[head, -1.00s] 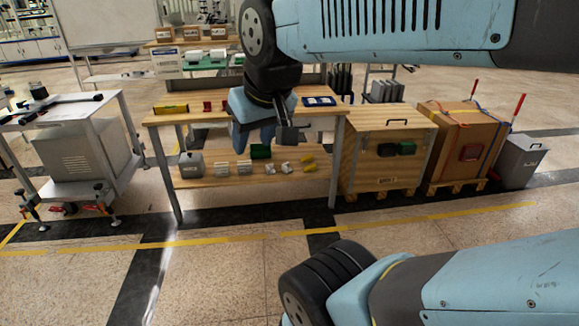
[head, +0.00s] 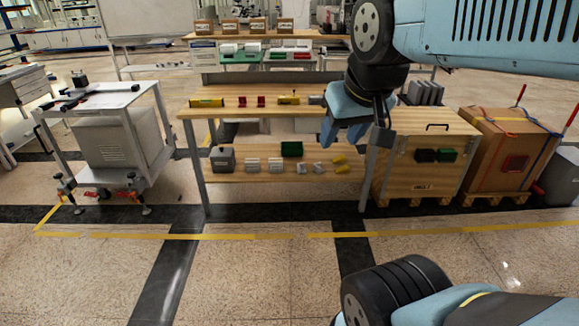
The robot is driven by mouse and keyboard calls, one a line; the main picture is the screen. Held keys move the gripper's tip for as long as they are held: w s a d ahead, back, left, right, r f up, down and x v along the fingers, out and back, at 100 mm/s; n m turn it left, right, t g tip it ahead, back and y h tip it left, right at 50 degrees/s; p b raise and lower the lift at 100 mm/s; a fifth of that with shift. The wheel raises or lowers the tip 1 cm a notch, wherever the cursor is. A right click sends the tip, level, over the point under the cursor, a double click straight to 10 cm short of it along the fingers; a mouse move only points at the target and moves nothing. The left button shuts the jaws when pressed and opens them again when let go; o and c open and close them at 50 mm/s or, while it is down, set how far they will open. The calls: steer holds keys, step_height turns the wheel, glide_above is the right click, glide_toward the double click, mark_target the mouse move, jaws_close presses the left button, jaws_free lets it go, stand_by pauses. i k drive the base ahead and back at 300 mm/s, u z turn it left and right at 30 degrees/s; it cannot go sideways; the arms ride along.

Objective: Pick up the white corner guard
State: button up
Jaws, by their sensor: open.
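Two small white angled pieces, which look like white corner guards (head: 302,168), lie on the lower shelf of the wooden workbench (head: 230,176), right of centre; the second (head: 318,168) is beside the first. They are too small to make out in detail. My gripper (head: 352,138) is open and appears empty. It hangs in front of the bench's right end, above and to the right of the white pieces in the picture, and apart from them.
A wooden crate (head: 425,165) stands right of the bench, a metal cart (head: 110,145) left. The floor in front is clear.

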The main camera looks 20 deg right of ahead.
mark_target(302, 169)
steer(key=z, duration=0.4)
steer(key=i, duration=1)
steer(key=u, duration=0.4)
